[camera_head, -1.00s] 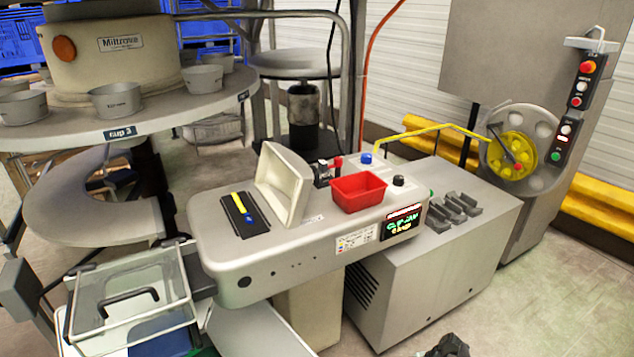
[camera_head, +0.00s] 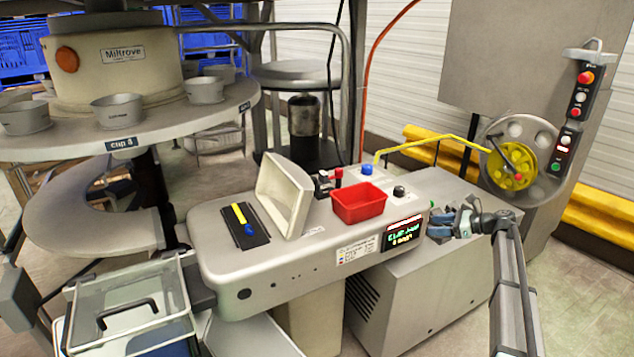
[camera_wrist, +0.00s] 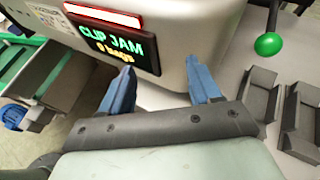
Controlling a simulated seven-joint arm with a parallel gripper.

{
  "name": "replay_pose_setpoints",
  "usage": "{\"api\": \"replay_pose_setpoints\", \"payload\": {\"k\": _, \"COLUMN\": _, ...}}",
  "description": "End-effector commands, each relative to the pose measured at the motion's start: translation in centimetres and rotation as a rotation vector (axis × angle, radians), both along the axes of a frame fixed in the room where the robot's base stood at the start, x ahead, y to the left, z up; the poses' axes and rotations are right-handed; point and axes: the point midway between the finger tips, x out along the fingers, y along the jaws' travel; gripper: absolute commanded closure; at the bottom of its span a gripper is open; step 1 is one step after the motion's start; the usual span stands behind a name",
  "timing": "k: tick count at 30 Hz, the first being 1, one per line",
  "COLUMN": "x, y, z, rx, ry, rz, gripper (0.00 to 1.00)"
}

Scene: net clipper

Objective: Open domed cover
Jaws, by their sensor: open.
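My gripper (camera_head: 451,220) is at the machine's right end, right of the display and well away from the shell. In the wrist view, its two blue fingers (camera_wrist: 160,75) are spread apart with nothing held between them. They are near the machine's end wall below the lit display (camera_wrist: 118,45). The shell is not in the wrist view.
A red bin (camera_head: 359,203) and a blue knob (camera_head: 367,169) sit right of the shell. A yellow bent bar (camera_head: 420,142) runs to a yellow wheel (camera_head: 512,166). A clear box with a black handle (camera_head: 127,308) is lower left. A carousel of cups (camera_head: 130,125) is at left.

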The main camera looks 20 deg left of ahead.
Motion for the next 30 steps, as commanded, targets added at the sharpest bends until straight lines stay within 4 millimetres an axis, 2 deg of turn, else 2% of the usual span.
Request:
{"api": "replay_pose_setpoints", "payload": {"k": 1, "x": 1.3, "y": -0.3, "z": 2.2, "rx": 0.027, "ry": 0.004, "rz": -0.01, "gripper": 0.37}}
{"api": "replay_pose_setpoints", "payload": {"k": 3, "x": 2.3, "y": -0.5, "z": 4.6, "rx": 0.062, "ry": 0.014, "rz": -0.019, "gripper": 0.37}}
{"api": "replay_pose_setpoints", "payload": {"k": 8, "x": 3.8, "y": -0.4, "z": 9.7, "rx": 0.125, "ry": 0.035, "rz": -0.025, "gripper": 0.37}}
{"api": "replay_pose_setpoints", "payload": {"k": 11, "x": 4.5, "y": 0.6, "z": 12.6, "rx": 0.153, "ry": 0.048, "rz": -0.013, "gripper": 0.37}}
{"api": "replay_pose_setpoints", "payload": {"k": 12, "x": 4.6, "y": 1.5, "z": 13.9, "rx": 0.16, "ry": 0.052, "rz": 0.0, "gripper": 0.37}}
{"api": "replay_pose_setpoints", "payload": {"k": 15, "x": 4.2, "y": 5.1, "z": 15.9, "rx": 0.158, "ry": 0.066, "rz": 0.049, "gripper": 0.37}}
{"api": "replay_pose_setpoints", "payload": {"k": 20, "x": 2.5, "y": 11.5, "z": 16.9, "rx": 0.118, "ry": 0.076, "rz": 0.136, "gripper": 0.37}}
{"api": "replay_pose_setpoints", "payload": {"k": 24, "x": 0.4, "y": 18.0, "z": 17.9, "rx": 0.07, "ry": 0.08, "rz": 0.23, "gripper": 0.37}}
{"api": "replay_pose_setpoints", "payload": {"k": 27, "x": -1.3, "y": 22.2, "z": 18.4, "rx": 0.037, "ry": 0.082, "rz": 0.29, "gripper": 0.37}}
{"api": "replay_pose_setpoints", "payload": {"k": 30, "x": -2.7, "y": 25.2, "z": 18.9, "rx": 0.012, "ry": 0.084, "rz": 0.336, "gripper": 0.37}}
